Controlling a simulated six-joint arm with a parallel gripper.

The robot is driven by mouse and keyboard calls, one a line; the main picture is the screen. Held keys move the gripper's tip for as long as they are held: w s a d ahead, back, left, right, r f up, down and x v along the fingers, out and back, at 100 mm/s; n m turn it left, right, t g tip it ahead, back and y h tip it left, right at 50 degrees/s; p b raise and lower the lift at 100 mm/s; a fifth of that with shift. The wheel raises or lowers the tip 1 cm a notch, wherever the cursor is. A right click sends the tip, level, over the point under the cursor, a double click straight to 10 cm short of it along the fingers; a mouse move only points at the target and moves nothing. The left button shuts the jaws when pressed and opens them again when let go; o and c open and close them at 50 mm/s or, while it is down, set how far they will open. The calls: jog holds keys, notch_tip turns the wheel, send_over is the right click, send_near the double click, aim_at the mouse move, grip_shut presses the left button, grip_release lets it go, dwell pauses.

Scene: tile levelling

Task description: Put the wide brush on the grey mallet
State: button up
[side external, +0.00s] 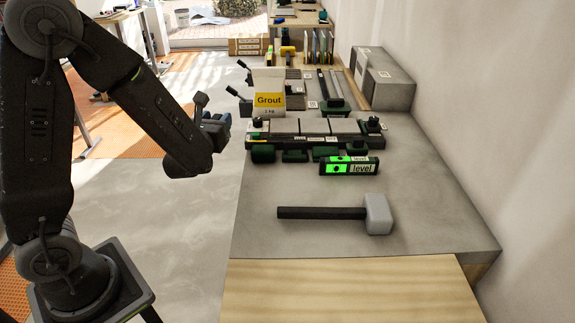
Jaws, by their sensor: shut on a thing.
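The grey mallet (378,214) lies on its side on the near part of the grey worktop. Its pale grey head is at the right and its black handle points left. My gripper (220,124) is left of the worktop's edge, raised, up and to the left of the mallet and well apart from it. It is small and dark here. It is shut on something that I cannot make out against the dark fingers. I cannot clearly pick out the wide brush anywhere in this view.
A green level (348,166) lies behind the mallet. Behind it stands a long dark rack (318,140) with green feet, then a Grout box (269,93) near the left edge. A grey box (384,80) stands against the right wall. The worktop around the mallet is clear.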

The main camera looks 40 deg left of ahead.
jog(key=w+d+r+m+t+h, duration=0.25)
jog(key=w+d+h, duration=0.2)
jog(key=d, duration=0.55)
jog(key=m+h, duration=0.4)
jog(key=h, duration=0.1)
send_over(334, 211)
notch_tip(334, 211, down, 6)
jog(key=shift+f+t, duration=0.25)
jog(key=shift+f, duration=1.4)
jog(key=shift+f, duration=0.2)
jog(key=o, duration=1.1)
jog(key=shift+o, duration=0.2)
